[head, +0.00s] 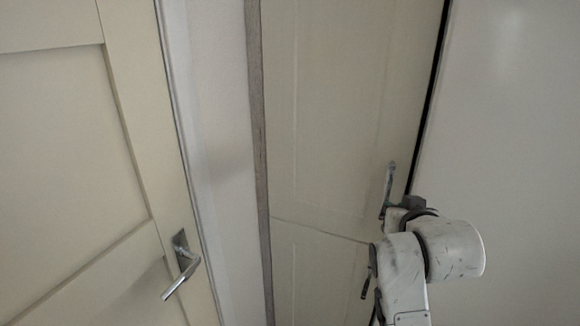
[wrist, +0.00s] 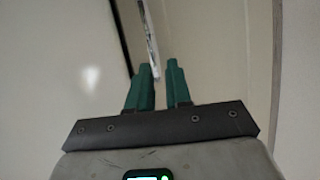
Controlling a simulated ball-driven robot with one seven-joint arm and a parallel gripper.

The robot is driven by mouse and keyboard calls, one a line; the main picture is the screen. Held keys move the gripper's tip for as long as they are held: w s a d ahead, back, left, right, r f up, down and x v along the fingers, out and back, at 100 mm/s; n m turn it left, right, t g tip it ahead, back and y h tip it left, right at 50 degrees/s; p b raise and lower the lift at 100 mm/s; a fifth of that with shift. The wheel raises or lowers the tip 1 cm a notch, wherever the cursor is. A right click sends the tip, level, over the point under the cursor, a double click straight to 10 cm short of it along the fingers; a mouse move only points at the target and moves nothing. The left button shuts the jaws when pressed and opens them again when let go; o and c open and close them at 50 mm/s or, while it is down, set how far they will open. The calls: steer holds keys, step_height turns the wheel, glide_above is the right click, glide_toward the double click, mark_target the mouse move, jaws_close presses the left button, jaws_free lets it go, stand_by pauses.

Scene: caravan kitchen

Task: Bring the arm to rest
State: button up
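My gripper shows in the wrist view (wrist: 161,66) with two green fingers held apart and a gap between them. A slim metal door handle (wrist: 149,35) lies just beyond the fingertips, its near end close to the left finger; I cannot tell if they touch. In the head view, my arm is raised at the lower right, in front of the cream door (head: 330,120). The same handle (head: 389,186) stands upright just above the arm's end. My fingers are hidden there behind the arm.
Another cream panelled door (head: 70,120) with a metal lever handle (head: 183,265) is at the left. A pale wall strip (head: 222,150) separates the doors. A plain pale wall or panel (head: 510,110) fills the right, beside a dark gap along the door's edge.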

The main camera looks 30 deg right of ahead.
steer(key=s+a+f+n+g+y, duration=0.2)
steer(key=s+a+f+g, duration=0.1)
steer(key=s+a+f, duration=0.3)
steer(key=s+a+f+n+g+y, duration=0.2)
steer(key=s+a+f, duration=0.4)
steer(key=s+f, duration=0.4)
steer(key=s+a+f+n+g+y, duration=0.2)
steer(key=s+a+f+g, duration=0.3)
steer(key=s+f, duration=0.4)
step_height(320, 180, down, 5)
steer(key=shift+a+f+n+y, duration=0.1)
steer(key=shift+a+n+y, duration=0.3)
steer(key=shift+a+y, duration=0.35)
